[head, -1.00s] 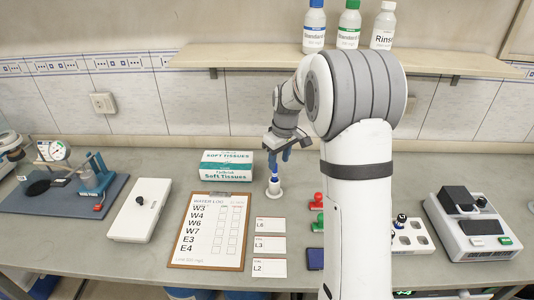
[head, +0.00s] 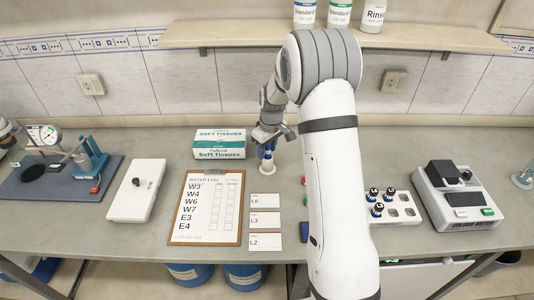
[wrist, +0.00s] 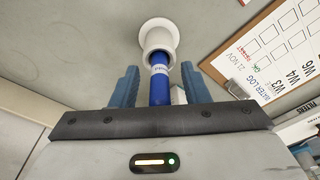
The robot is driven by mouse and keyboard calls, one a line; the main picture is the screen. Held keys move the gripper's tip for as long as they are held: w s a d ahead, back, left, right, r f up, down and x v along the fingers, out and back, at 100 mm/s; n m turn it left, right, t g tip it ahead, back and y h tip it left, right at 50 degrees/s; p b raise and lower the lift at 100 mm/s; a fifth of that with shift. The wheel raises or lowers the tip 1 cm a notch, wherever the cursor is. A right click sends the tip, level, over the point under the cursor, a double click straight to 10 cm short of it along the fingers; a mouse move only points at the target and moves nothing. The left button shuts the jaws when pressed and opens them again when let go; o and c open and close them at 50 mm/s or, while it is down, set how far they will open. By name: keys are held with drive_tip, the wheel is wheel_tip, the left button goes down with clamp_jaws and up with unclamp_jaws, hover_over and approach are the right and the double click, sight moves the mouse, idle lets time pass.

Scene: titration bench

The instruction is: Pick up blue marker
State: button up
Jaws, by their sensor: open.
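The blue marker (wrist: 160,85) stands in a white round holder (wrist: 158,35) on the bench. In the wrist view it lies between the two blue fingers of my gripper (wrist: 158,88), with a gap on each side. My gripper is open. In the head view my gripper (head: 267,147) is at the marker, above the white holder (head: 267,167). The marker is mostly hidden there by the fingers.
A tissue box (head: 219,143) stands close to the left of the gripper. A clipboard (head: 240,236) and several cards (head: 265,219) lie in front. A vial rack (head: 407,214) and a meter (head: 466,214) are at the right. A shelf (head: 430,41) with bottles hangs above.

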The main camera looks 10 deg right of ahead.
drive_tip(key=shift+c, duration=0.5)
clamp_jaws()
wheel_tip(320, 180, up, 10)
drive_tip(key=shift+r+b, duration=0.1)
drive_tip(key=shift+b, duration=0.8)
